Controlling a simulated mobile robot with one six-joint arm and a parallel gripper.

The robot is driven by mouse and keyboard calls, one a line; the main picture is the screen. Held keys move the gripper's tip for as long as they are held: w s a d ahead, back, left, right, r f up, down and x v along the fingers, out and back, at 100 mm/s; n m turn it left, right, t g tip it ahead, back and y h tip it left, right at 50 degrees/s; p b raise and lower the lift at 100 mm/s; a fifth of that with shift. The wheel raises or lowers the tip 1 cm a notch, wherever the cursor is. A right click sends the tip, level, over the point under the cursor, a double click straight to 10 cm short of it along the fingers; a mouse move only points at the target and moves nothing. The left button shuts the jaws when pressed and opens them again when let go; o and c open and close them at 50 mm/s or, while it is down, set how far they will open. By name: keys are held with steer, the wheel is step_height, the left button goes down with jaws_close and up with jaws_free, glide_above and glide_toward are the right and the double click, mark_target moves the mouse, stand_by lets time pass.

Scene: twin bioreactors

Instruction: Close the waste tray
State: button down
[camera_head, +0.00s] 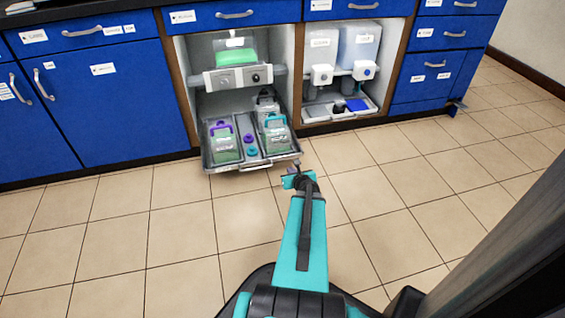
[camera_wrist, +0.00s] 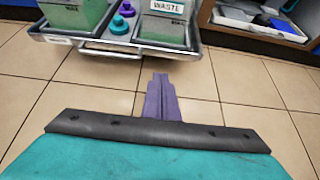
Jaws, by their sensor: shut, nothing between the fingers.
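The waste tray (camera_head: 253,163) is a grey pull-out tray low in the left open cabinet bay, and it sticks out over the floor in front of the cabinets. It holds a green-filled container with a purple handle (camera_head: 223,143), a container with a teal handle (camera_head: 275,134), and small purple and teal caps between them. In the wrist view the tray's front edge (camera_wrist: 118,46) crosses the top, with a container labelled WASTE (camera_wrist: 166,27) behind it. My gripper (camera_wrist: 160,80) is shut and empty. Its fingertips are in front of the tray's front edge, apparently apart from it.
A shelf device with a green vessel (camera_head: 235,57) sits above the waste tray. Blue cabinet doors (camera_head: 112,105) stand at left. The tiled floor (camera_head: 175,220) is clear.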

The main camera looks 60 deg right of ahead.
steer(key=shift+w+f, duration=0.1)
steer(key=b, duration=0.4)
glide_toward(281, 158)
steer(key=f+x, duration=0.1)
steer(key=x, duration=0.3)
steer(key=shift+w+d+r, duration=0.1)
steer(key=shift+w+d, duration=0.5)
steer(key=shift+w, duration=0.1)
